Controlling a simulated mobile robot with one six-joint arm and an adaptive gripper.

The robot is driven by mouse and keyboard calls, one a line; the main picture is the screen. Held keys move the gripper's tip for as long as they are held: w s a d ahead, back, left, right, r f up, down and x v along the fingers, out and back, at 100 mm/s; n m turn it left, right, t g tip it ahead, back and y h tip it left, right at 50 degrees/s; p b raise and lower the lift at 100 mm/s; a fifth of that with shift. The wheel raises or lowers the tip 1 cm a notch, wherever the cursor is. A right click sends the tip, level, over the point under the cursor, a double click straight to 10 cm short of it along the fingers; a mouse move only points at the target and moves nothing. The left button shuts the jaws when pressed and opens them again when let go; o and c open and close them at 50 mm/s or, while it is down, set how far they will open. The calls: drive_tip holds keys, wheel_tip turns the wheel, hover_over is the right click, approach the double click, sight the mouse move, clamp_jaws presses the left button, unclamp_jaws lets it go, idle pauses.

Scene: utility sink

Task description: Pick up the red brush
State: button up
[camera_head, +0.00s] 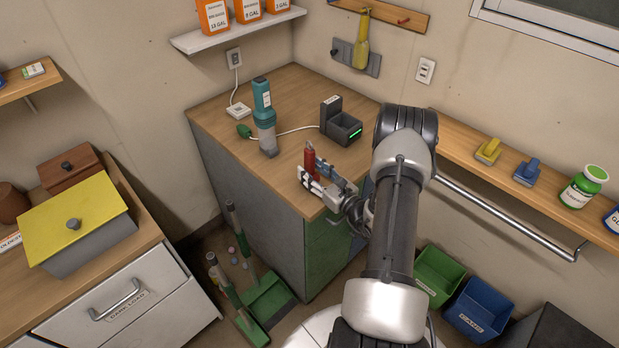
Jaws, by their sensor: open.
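A small red object (310,157), which looks like the red brush, stands near the front corner of the wooden counter (235,112). Its lower part is hidden by my gripper (313,177). My gripper reaches in from the right, low over the counter, with its fingertips at the red object's base. The jaws are open. I cannot tell from this view whether the red object is between the fingers or just behind them, or whether they touch it.
A teal-and-grey flashlight-like tool (264,118) and a dark charger dock (341,122) stand behind on the counter. A yellow brush (488,150) and a blue brush (527,171) sit on the right shelf. Green (436,275) and blue (479,308) bins stand below.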

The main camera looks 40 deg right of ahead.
drive_tip(key=shift+w, duration=0.95)
clamp_jaws()
